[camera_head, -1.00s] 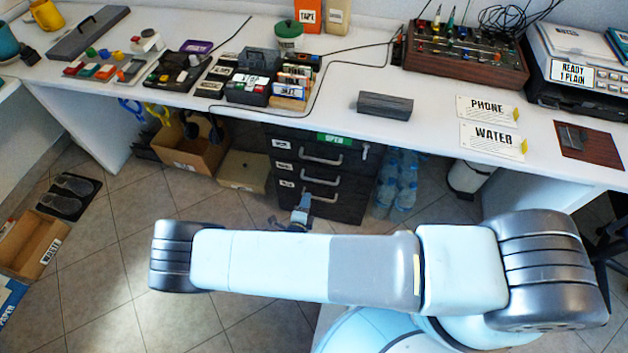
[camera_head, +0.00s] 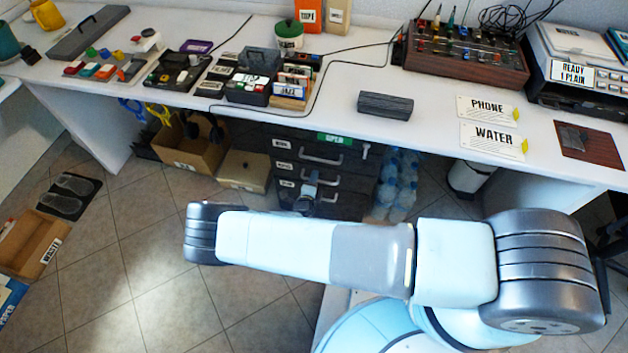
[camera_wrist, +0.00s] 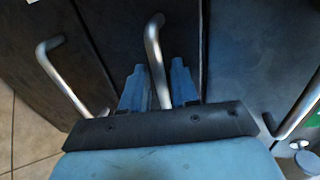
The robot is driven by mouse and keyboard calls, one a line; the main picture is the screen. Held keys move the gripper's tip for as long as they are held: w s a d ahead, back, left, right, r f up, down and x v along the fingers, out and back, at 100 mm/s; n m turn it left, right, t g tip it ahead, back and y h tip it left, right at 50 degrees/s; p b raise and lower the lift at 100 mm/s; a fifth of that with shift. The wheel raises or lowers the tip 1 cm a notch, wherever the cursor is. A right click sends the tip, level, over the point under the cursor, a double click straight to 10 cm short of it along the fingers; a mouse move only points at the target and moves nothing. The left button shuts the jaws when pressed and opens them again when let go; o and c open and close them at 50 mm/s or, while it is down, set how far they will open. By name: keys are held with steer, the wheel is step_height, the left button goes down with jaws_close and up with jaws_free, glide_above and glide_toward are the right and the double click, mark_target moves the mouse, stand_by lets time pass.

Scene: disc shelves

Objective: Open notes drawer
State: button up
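A dark drawer unit (camera_head: 350,165) stands under the table, with drawers stacked one above another. Each has a grey bar handle and a small white label too small to read; I cannot tell which says notes. My gripper (camera_head: 309,188) is in front of the lower drawers and partly hides their handles. In the wrist view my gripper (camera_wrist: 158,85) is open, its two blue fingers apart. The middle handle (camera_wrist: 154,50) runs between them, without clear contact. Another handle (camera_wrist: 62,75) is at the left and a third (camera_wrist: 300,112) at the right. The drawers look shut.
A cardboard box (camera_head: 195,155) and a closed carton (camera_head: 245,170) stand left of the unit. Water bottles (camera_head: 398,185) stand to its right. The tabletop (camera_head: 350,75) overhangs the drawers.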

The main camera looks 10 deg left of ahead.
steer(key=shift+c, duration=0.3)
jaws_close()
steer(key=shift+s, duration=0.1)
